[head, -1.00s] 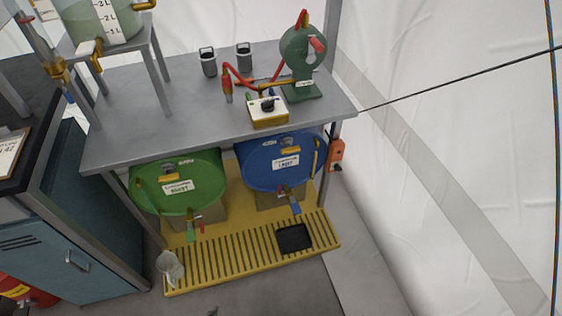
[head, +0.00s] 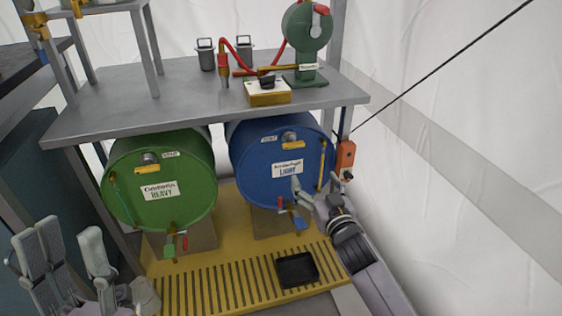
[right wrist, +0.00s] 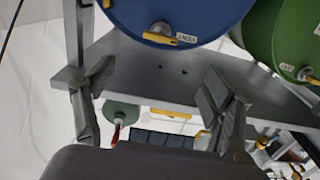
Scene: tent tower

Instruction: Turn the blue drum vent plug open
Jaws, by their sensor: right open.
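The blue drum (head: 262,172) lies on its side under the bench, its labelled face toward me. Its vent plug (head: 289,136) is a small grey cap near the top of that face, with a yellow tag just below. In the right wrist view the drum (right wrist: 205,15) and plug (right wrist: 160,28) appear inverted at the top, beyond the fingers. My right gripper (head: 300,190) is in front of the drum's lower right face, below the plug; its fingers (right wrist: 155,88) are spread and empty. My left gripper (head: 72,250) is open and empty at lower left.
A green drum (head: 125,190) lies left of the blue one. The bench top (head: 150,108) overhangs both. Taps hang below the drums over a yellow slatted tray (head: 215,285) holding a black pan (head: 297,270). An orange box (head: 345,155) hangs on the right bench leg.

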